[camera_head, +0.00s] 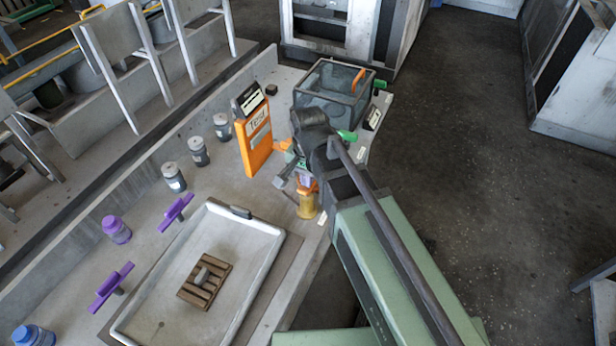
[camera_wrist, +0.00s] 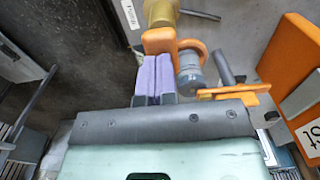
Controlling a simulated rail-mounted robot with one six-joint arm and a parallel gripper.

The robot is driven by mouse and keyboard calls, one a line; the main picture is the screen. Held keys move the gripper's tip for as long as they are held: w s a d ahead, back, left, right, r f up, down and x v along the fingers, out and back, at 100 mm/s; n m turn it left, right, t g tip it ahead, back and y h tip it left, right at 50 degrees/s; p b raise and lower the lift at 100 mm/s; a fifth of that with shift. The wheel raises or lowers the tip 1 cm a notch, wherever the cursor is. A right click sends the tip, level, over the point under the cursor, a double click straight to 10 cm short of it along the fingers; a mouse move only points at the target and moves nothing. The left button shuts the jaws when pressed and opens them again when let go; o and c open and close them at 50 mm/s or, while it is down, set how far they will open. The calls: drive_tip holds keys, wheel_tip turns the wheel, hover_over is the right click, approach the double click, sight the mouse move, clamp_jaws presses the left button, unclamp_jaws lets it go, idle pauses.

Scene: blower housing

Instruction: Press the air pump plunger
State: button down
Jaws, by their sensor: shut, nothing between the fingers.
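The air pump appears to be the gold cylinder (camera_head: 307,206) with an orange top (camera_head: 308,186), standing at the bench's right edge in the head view. In the wrist view the gold body (camera_wrist: 161,12) is at the top, with the orange top (camera_wrist: 158,40) just in front of my fingers. My gripper (camera_wrist: 155,58) is shut and empty, its purple pads together. In the head view my gripper (camera_head: 302,178) is right at the pump's top, partly hidden by my arm. The fingertips overlap the orange top's near edge; whether they touch it I cannot tell. How deep the plunger sits is hidden.
An orange "Test" panel (camera_head: 255,138) stands left of my gripper. A glass box (camera_head: 330,90) is behind it. A grey cylinder (camera_wrist: 190,72) by an orange ring is close to the fingers. A tray (camera_head: 270,262) holding a wooden slatted piece (camera_head: 200,288) lies in front.

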wheel_tip(320, 180, down, 4)
drive_tip(key=b, duration=0.3)
drive_tip(key=shift+r+b, duration=0.1)
drive_tip(key=shift+b, duration=0.25)
drive_tip(key=shift+s+r, duration=0.15)
wheel_tip(320, 180, up, 14)
drive_tip(key=p, duration=1.4)
drive_tip(key=shift+r+p, duration=0.15)
drive_tip(key=shift+p, duration=0.2)
wheel_tip(320, 180, up, 3)
drive_tip(key=p, duration=0.3)
drive_tip(key=shift+a+r, duration=0.1)
